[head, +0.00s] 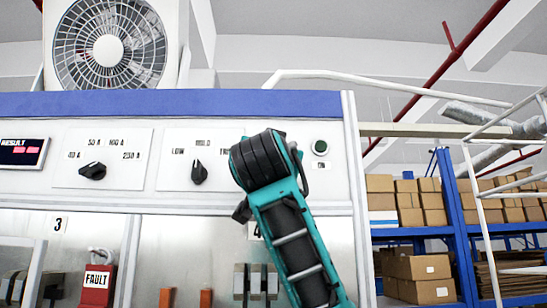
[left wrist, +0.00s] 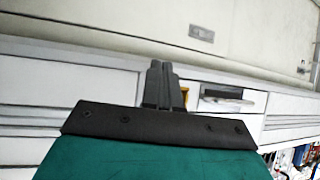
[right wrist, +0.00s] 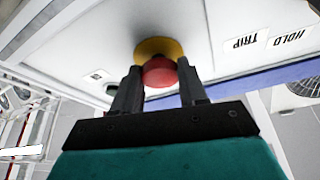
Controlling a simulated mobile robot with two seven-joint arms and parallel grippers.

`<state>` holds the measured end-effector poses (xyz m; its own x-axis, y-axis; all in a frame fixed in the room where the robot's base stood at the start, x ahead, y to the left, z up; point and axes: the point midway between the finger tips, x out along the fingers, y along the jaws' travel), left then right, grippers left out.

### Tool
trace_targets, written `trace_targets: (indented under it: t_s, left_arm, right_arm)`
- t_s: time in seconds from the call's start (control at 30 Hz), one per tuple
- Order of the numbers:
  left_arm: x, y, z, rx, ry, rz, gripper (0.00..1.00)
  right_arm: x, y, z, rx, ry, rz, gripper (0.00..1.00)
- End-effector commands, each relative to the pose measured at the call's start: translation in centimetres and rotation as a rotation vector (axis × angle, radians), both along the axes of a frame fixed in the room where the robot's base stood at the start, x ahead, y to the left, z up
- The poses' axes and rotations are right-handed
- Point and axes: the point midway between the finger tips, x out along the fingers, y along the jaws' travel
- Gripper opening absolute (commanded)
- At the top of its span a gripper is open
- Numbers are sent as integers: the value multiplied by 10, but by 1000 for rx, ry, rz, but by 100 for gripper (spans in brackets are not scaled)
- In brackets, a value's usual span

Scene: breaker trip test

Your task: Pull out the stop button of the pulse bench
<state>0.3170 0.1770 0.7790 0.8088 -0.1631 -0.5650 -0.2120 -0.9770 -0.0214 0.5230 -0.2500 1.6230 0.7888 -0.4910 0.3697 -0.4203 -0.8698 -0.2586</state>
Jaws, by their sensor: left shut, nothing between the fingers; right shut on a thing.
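The red stop button (right wrist: 160,72) with its yellow collar (right wrist: 158,47) sits on the white panel of the pulse bench in the right wrist view. My right gripper (right wrist: 160,82) has a finger on each side of the red head and is shut on it. In the head view my teal right arm covers the button and the right gripper. The bench panel (head: 130,196) fills the left of that view. My left gripper (left wrist: 161,78) is shut and empty in the left wrist view, and it is outside the head view.
A red FAULT tag (head: 97,281) hangs below. A fan (head: 108,45) stands on top. Shelves with boxes (head: 425,279) are at the right.

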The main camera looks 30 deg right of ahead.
Motion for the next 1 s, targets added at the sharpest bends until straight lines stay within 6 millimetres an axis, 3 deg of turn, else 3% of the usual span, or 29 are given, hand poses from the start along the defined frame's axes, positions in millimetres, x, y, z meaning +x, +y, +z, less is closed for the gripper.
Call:
trace_targets:
  t_s: [0.17, 0.37, 0.63, 0.67, 0.9, 1.0]
  left_arm:
    - [-2, 0, -2, 0, 4, -1, 0]
    - [-3, 0, -14, 0, 7, 0, 0]
    - [-4, 0, -13, 1, 9, 0, 0]
    - [-4, 0, -13, 1, 9, 0, 0]
    - [-4, 0, -13, 0, 8, 0, 0]
    - [-4, 0, -12, 0, 8, 0, 0]
  right_arm:
    - [-1, 1, -1, 0, -1, 1, 0]
    - [-15, 8, -3, 2, -1, 3, 0]
    - [-17, 8, -1, 1, 2, -1, 0]
    - [-17, 9, -1, 1, 2, -1, 45]
    - [-16, 8, -1, 0, 1, 0, 68]
    - [-16, 8, -1, 0, 1, 0, 69]
